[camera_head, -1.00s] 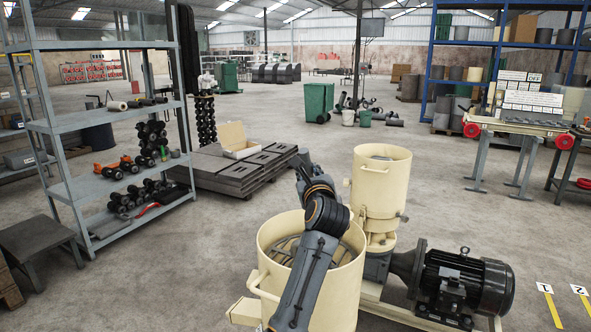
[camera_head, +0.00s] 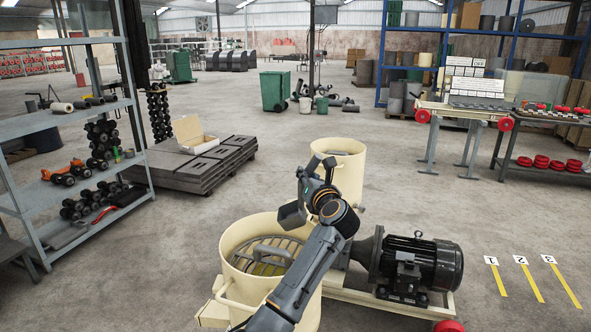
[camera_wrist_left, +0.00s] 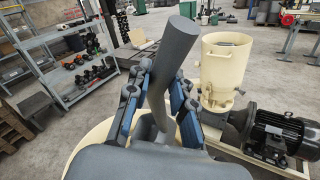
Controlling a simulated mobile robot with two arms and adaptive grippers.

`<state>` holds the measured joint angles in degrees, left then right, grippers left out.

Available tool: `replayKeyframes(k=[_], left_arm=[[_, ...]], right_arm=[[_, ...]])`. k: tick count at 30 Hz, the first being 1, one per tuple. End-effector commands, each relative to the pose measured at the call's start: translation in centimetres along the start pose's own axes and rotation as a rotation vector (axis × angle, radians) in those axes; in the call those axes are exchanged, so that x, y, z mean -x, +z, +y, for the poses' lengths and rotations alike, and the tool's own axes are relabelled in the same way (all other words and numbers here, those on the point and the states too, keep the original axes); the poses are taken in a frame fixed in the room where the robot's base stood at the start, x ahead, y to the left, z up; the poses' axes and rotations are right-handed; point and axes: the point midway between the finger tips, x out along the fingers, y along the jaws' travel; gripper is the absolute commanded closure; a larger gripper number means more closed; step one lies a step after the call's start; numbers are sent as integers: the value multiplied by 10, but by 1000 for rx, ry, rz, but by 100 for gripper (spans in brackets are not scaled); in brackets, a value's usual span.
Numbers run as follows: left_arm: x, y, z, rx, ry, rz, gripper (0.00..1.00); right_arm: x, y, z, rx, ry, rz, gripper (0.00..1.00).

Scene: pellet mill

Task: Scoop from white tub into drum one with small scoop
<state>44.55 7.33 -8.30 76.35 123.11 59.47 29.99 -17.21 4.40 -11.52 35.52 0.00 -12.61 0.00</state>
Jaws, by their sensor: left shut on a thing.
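My left gripper (camera_wrist_left: 160,85) is shut on a smooth dark grey piece (camera_wrist_left: 176,50). It looks like the handle of the small scoop; its bowl cannot be made out for sure. In the head view my left arm reaches over the front cream vessel (camera_head: 234,252), with the gripper (camera_head: 307,188) up near the rear cream vessel (camera_head: 350,180). The front vessel is open and has a grate inside. I cannot tell the white tub or drum one for sure among what shows. My right gripper is out of view.
A black motor (camera_head: 418,265) stands right of the vessels. Floor labels (camera_head: 520,259) with yellow lines lie at the right. A grey shelf (camera_head: 75,180) stands left, stacked dark slabs (camera_head: 190,168) behind. A table with red wheels (camera_head: 460,112) stands back right. Floor between is clear.

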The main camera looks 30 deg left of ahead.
Motion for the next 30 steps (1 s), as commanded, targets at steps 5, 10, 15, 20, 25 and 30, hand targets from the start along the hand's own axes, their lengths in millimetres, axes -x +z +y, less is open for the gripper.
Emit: replayKeyframes(k=[5, 10, 15, 20, 25, 30], left_arm=[[0, 1, -21, -129, 0, 2, 100], [-1, -1, -42, -252, -1, 5, 100], [-2, -12, -60, -369, 0, 9, 100], [-2, -18, -72, -455, 1, 10, 100], [-2, -21, -80, -510, 2, 11, 100], [-2, -22, -82, -525, 2, 12, 100]], right_arm=[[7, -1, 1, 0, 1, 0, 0], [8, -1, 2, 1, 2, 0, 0], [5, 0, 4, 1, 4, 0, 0], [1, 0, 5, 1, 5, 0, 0], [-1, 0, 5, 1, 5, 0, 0], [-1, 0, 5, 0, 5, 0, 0]])
